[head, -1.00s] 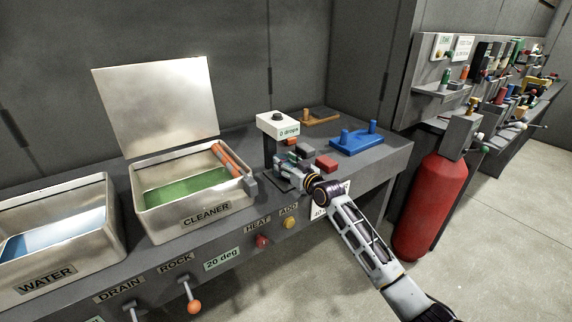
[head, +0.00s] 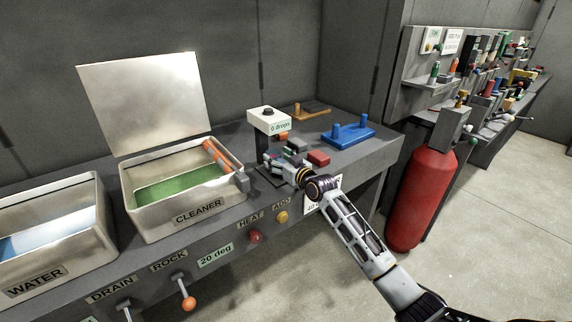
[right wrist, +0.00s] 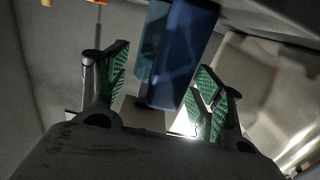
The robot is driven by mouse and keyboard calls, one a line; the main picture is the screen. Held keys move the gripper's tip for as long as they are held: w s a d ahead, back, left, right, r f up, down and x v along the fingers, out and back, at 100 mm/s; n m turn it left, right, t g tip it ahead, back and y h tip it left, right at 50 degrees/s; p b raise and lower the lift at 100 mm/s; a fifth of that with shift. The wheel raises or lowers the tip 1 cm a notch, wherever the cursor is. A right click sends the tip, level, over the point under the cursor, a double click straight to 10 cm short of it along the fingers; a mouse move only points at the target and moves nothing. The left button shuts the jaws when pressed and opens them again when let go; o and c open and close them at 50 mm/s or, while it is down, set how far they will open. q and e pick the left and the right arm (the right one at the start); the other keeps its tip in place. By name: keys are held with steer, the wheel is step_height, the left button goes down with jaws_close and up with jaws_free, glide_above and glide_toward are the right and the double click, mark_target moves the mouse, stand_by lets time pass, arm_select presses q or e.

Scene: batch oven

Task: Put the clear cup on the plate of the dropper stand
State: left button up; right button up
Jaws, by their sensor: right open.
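The dropper stand (head: 268,121) has a white head with a black knob and a "0 drops" label, on a dark post. Its dark base plate (head: 268,178) shows partly beside my gripper. My right gripper (head: 277,160) is at the stand, below the white head. In the right wrist view, its green-padded fingers (right wrist: 165,78) are spread apart. A bluish see-through body, which looks like the clear cup (right wrist: 178,50), stands between them, with a gap visible on the right. In the head view the cup cannot be made out. My left gripper is out of view.
A red block (head: 318,158) and a blue fixture with pegs (head: 347,134) lie right of the stand. An orange fixture (head: 305,112) is behind. The open cleaner tank (head: 181,205) stands left. A red cylinder (head: 420,200) stands beyond the bench's right end.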

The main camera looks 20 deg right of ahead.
steer(key=shift+r, duration=0.1)
steer(key=shift+v, duration=3.4)
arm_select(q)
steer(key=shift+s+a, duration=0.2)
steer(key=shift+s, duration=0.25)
arm_select(e)
steer(key=shift+v, duration=2.6)
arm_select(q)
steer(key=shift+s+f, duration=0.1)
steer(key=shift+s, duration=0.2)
